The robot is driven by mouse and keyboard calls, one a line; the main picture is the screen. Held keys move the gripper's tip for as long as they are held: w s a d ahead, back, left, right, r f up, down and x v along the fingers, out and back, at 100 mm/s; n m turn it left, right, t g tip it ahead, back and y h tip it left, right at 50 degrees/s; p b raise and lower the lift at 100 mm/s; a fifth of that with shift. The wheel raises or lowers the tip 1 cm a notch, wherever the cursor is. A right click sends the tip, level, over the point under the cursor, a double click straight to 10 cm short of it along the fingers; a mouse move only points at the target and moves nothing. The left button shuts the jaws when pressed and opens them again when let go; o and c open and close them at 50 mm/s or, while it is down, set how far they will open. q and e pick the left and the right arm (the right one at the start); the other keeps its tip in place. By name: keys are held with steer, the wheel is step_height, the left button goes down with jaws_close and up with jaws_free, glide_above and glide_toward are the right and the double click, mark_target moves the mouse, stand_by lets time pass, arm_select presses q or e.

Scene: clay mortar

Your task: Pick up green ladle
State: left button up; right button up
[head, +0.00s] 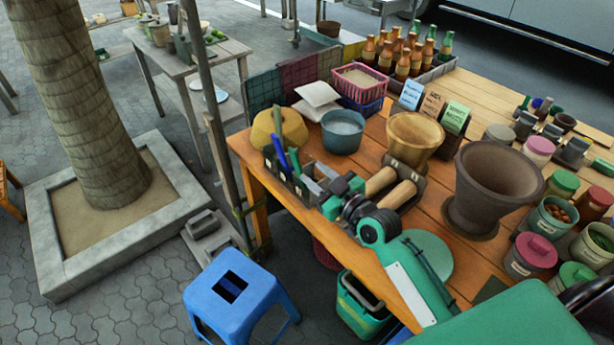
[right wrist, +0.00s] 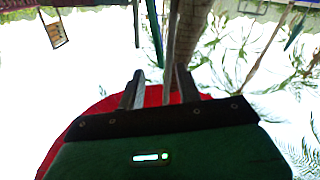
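A dark caddy (head: 300,190) stands at the table's near left edge with upright utensils in it. A thin green handle (head: 294,160) stands there beside a blue one (head: 279,152); I take the green one as the green ladle, but its bowl is not visible. My right gripper (head: 318,181) is at the caddy, just right of and nearer than the green handle. In the right wrist view its fingers (right wrist: 160,92) are apart, with nothing clearly held between them. Green strips (right wrist: 154,32) show beyond the fingers, blurred against the glare. My left gripper is not in view.
A teal bowl (head: 343,132) and a yellow-brown round pot (head: 281,126) are behind the caddy. A blue stool (head: 235,290) stands below the table edge.

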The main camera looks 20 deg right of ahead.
mark_target(298, 160)
steer(key=x, duration=0.3)
steer(key=shift+w, duration=0.4)
steer(key=shift+p+x, duration=0.45)
steer(key=shift+x, duration=0.85)
steer(key=x, duration=0.3)
steer(key=shift+w+a+f+p, duration=0.15)
steer(key=shift+w+p, duration=0.15)
steer(key=shift+w, duration=0.05)
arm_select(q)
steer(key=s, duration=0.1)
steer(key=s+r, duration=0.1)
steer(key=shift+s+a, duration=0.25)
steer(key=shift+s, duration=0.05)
arm_select(e)
steer(key=shift+w+a, duration=0.15)
steer(key=shift+w, duration=0.25)
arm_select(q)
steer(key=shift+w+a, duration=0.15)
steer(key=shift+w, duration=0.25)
arm_select(e)
jaws_close()
